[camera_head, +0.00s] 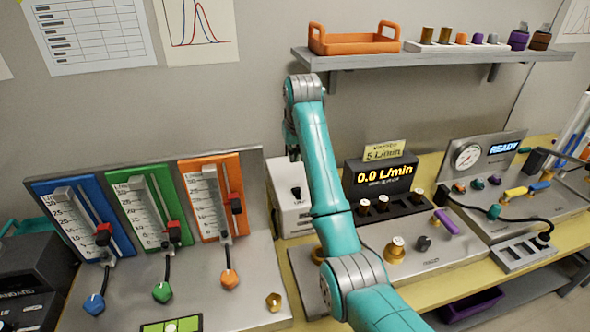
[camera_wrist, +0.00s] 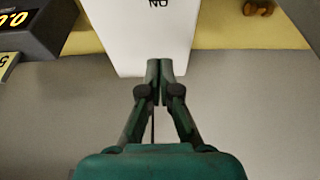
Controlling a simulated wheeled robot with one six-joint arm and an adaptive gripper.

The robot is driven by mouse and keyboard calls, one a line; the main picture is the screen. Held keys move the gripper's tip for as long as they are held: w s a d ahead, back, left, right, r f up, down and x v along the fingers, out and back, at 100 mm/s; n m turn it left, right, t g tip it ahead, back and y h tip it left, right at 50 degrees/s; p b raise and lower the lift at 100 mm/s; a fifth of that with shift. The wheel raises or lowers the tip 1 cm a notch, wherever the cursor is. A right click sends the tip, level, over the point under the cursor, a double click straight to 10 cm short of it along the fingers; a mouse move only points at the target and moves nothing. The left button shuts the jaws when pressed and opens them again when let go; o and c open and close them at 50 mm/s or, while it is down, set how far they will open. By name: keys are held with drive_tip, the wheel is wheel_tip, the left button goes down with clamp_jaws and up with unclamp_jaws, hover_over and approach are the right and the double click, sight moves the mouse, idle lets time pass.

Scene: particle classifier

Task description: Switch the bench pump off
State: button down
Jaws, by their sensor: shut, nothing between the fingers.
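The bench pump appears to be the pale box (camera_head: 286,216) behind my arm in the head view, with a small dark switch (camera_head: 296,191) on its face. In the wrist view the white box (camera_wrist: 145,40) fills the top middle, and an upside-down "ON" label shows at the top edge. The switch lever is not in the wrist view, and its position cannot be told. My gripper (camera_wrist: 159,68) is shut and empty, with its fingertips over or beside the box's edge; contact cannot be told. In the head view my gripper (camera_head: 293,153) shows just above the box, partly hidden.
A flow display (camera_head: 384,174) reading 0.0 L/min stands right of the box. Flowmeter panels in blue (camera_head: 40,188), green (camera_head: 116,182) and orange (camera_head: 193,172) stand left. A shelf (camera_head: 420,60) with an orange tray (camera_head: 354,45) hangs above right.

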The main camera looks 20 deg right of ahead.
sight(291, 180)
drive_tip(key=x, duration=0.9)
drive_tip(key=shift+w+f, duration=0.1)
drive_tip(key=shift+f, duration=0.2)
drive_tip(key=shift+s+r, duration=0.1)
drive_tip(key=shift+s, duration=1.95)
